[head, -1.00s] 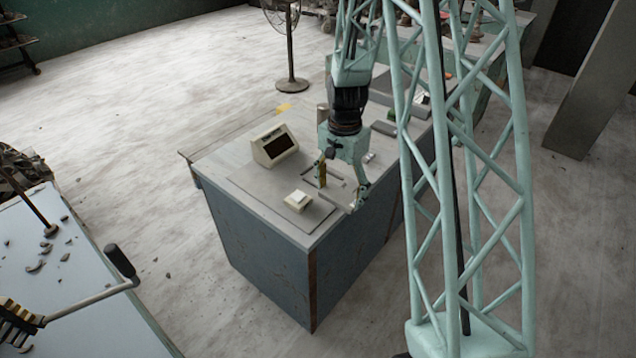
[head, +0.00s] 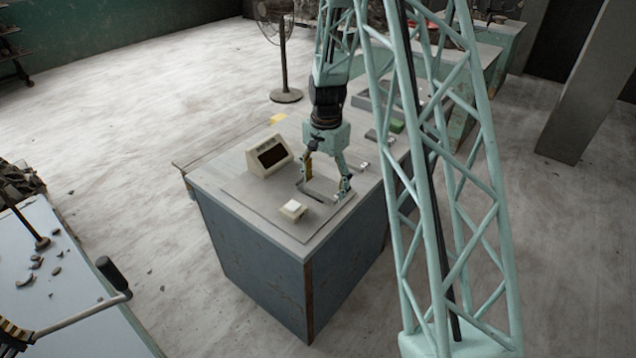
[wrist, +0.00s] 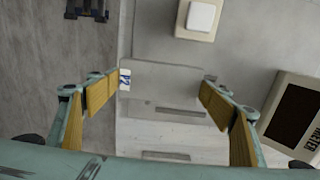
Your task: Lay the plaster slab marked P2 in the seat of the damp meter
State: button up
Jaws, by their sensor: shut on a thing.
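The grey plaster slab (wrist: 165,78) has a white label reading P2 at its left end in the wrist view. My gripper (wrist: 163,87) is shut on it, with one wood-coloured finger pad at each end. In the head view my gripper (head: 326,183) is low over the table's near part. The damp meter (head: 269,156) is a cream box with a dark screen; its METER lettering shows in the wrist view (wrist: 302,118). A pale plate with dark slotted bars, apparently the seat (wrist: 180,110), lies beside and partly behind the slab. I cannot tell their height gap.
A cream box with a white button (head: 293,209) stands on the table (head: 225,178) near its front corner, close to my gripper. A green block (head: 397,126) and grey pieces lie farther back on the right. A standing fan (head: 284,60) is on the floor behind.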

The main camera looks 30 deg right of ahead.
aim_at(318, 182)
jog(key=shift+w+d+f, duration=0.1)
jog(key=shift+w+d, duration=0.05)
jog(key=shift+w, duration=0.85)
jog(key=shift+w+d+f, duration=0.1)
jog(key=shift+w+d, duration=0.1)
jog(key=shift+w, duration=0.85)
jog(key=shift+w+d+f, duration=0.1)
jog(key=shift+w+d, duration=0.05)
jog(key=shift+w, duration=0.85)
jog(key=shift+w, duration=0.1)
jog(key=shift+w, duration=0.25)
jog(key=shift+f+b, duration=0.6)
jog(key=shift+f, duration=1.15)
jog(key=shift+f, duration=0.2)
jog(key=o, duration=0.9)
jog(key=shift+o, duration=0.2)
jog(key=shift+r, duration=0.15)
notch_tip(318, 182, up, 12)
jog(key=p, duration=0.1)
jog(key=shift+p, duration=0.35)
